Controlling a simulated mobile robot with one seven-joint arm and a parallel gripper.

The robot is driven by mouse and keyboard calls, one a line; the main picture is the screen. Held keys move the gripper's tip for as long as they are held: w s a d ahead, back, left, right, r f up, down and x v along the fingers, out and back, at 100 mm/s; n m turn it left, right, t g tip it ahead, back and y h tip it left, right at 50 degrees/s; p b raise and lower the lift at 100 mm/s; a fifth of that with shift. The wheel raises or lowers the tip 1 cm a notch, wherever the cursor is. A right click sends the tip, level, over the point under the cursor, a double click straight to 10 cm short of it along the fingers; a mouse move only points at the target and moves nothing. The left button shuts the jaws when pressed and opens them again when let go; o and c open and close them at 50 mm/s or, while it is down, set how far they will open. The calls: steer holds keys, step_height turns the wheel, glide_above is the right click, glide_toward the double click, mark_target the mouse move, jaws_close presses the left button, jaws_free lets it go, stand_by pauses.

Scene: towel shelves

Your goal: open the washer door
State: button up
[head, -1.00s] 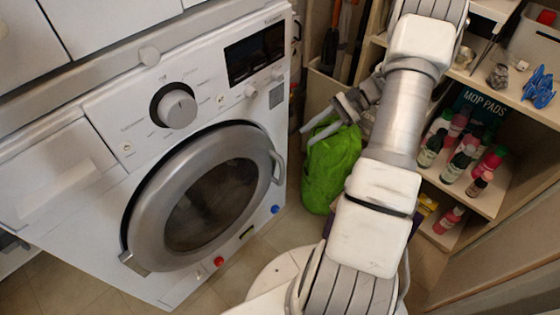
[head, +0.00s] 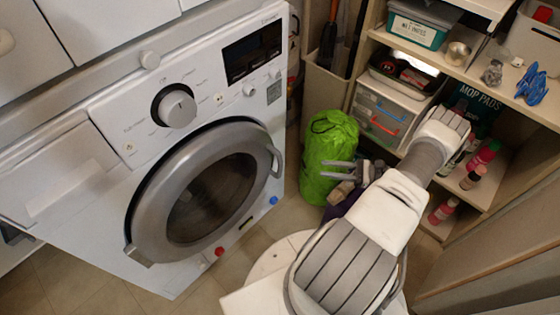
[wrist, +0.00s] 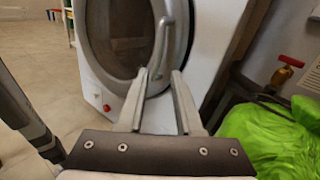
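The white washer (head: 110,125) stands at the left in the head view. Its round door (head: 150,205) has a grey ring and dark glass and looks shut against the front. A curved grey handle (head: 277,160) is on the door's right rim. My gripper (head: 324,169) is to the right of the handle, apart from it, with fingers pointing toward the washer. In the wrist view the fingers of my gripper (wrist: 159,72) are spread with nothing held. The handle (wrist: 163,40) appears ahead, in line with the gap between the fingertips, and the door (wrist: 97,40) lies behind it.
A green bag (head: 328,140) stands close beside my gripper, and shows at the lower right in the wrist view (wrist: 275,140). Shelves (head: 500,195) with bottles and boxes are at the right. A red valve (wrist: 290,61) is on the right in the wrist view. Floor is open at lower left.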

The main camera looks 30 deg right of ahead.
mark_target(280, 164)
steer(key=b+x, duration=0.1)
steer(key=x, duration=1.5)
jaws_close()
steer(key=shift+s+f, duration=0.1)
stand_by(0.7)
